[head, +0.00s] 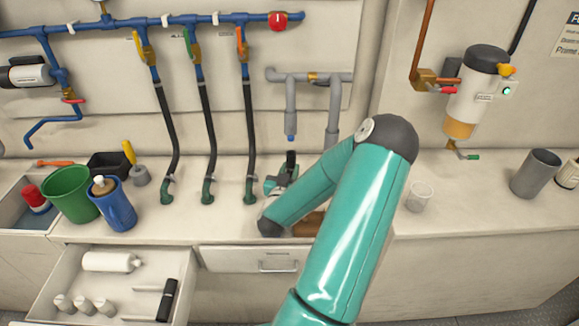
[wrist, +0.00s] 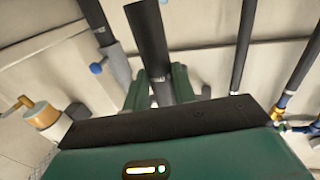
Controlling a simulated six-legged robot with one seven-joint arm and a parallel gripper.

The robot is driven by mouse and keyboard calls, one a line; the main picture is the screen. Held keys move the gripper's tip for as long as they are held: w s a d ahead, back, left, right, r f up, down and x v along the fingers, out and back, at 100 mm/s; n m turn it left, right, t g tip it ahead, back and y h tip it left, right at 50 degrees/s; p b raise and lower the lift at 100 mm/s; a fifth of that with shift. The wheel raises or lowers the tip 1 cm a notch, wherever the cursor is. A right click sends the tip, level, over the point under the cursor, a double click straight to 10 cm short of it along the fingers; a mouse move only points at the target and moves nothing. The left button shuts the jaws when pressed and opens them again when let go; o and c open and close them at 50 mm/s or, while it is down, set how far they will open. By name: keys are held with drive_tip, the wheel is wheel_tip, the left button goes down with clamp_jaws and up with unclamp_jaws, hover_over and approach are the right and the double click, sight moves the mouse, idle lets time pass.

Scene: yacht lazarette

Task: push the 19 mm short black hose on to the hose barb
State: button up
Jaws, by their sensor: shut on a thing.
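The short black hose (head: 291,158) stands roughly upright in my gripper (head: 286,173) above the counter, partly hidden by the gripper. In the wrist view the hose (wrist: 148,38) passes between the two green fingers of my gripper (wrist: 159,84), which is shut on it. In the head view a blue-tipped fitting (head: 291,136), which looks like the hose barb, points down from the grey pipe just above the hose. A small gap shows between them. I cannot surely identify the barb in the wrist view.
Several black hoses (head: 207,135) hang to the left of my gripper. A thicker grey pipe (head: 333,120) comes down close on the right. A clear cup (head: 419,196) stands at right.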

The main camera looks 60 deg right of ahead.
drive_tip(key=shift+d, duration=0.15)
drive_tip(key=shift+w+d+f, duration=0.15)
drive_tip(key=shift+w+d, duration=0.05)
drive_tip(key=shift+s, duration=0.1)
drive_tip(key=shift+w+d, duration=0.3)
drive_tip(key=shift+d, duration=0.1)
drive_tip(key=w+x, duration=0.2)
drive_tip(key=x, duration=0.6)
idle(0.4)
drive_tip(key=shift+d+f, duration=0.1)
drive_tip(key=shift+f, duration=0.05)
drive_tip(key=shift+w, duration=0.15)
idle(0.6)
drive_tip(key=shift+f, duration=2.05)
idle(0.4)
